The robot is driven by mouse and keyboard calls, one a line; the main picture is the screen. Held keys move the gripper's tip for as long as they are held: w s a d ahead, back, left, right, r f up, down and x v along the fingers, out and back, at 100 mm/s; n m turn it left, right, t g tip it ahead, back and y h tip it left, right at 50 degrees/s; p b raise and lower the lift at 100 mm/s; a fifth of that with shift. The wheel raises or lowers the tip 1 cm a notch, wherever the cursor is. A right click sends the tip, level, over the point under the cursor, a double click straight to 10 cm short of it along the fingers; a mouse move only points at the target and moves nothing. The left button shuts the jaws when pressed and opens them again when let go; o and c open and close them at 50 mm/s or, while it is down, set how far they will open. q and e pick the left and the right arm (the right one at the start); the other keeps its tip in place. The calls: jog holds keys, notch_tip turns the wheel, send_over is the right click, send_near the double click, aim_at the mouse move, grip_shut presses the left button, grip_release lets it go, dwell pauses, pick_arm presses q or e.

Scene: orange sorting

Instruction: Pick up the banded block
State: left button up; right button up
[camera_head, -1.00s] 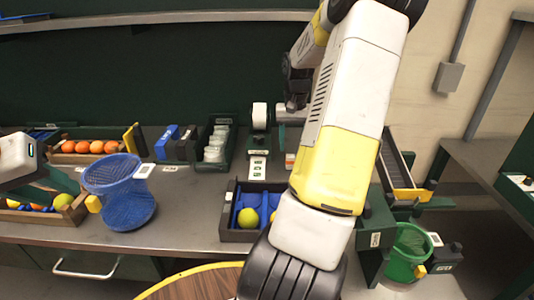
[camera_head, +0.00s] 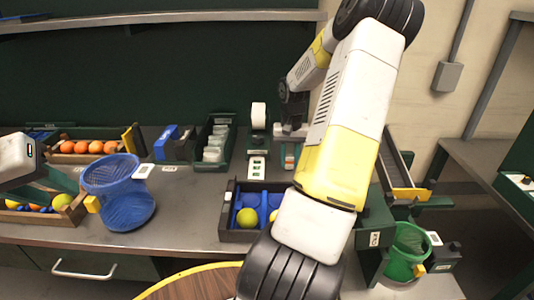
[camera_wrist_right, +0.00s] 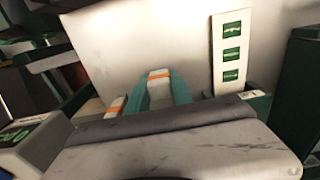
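The banded block, white with an orange band, shows in the right wrist view (camera_wrist_right: 159,88) between the teal fingers of my right gripper (camera_wrist_right: 162,92). In the head view the block (camera_head: 290,159) is small, on the bench behind the blue-lined box. My right gripper (camera_head: 290,150) points down over it, one finger on each side; I cannot make out whether they touch it. Another white piece with an orange band (camera_wrist_right: 115,106) lies left of the fingers in the wrist view. My left gripper (camera_head: 55,180) is at the far left, partly cut off, its fingertips unclear.
A white labelled strip (camera_head: 257,168) lies just left of the block. A blue-lined box (camera_head: 229,213) with yellow-green fruit stands in front. A blue mesh basket (camera_head: 125,205), an orange crate (camera_head: 70,158) and a green tray (camera_head: 214,140) stand left. A green basket (camera_head: 405,255) hangs right.

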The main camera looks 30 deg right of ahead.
aim_at(290, 156)
grip_shut()
notch_tip(290, 156, up, 10)
jog(key=shift+r, duration=0.1)
dwell(0.7)
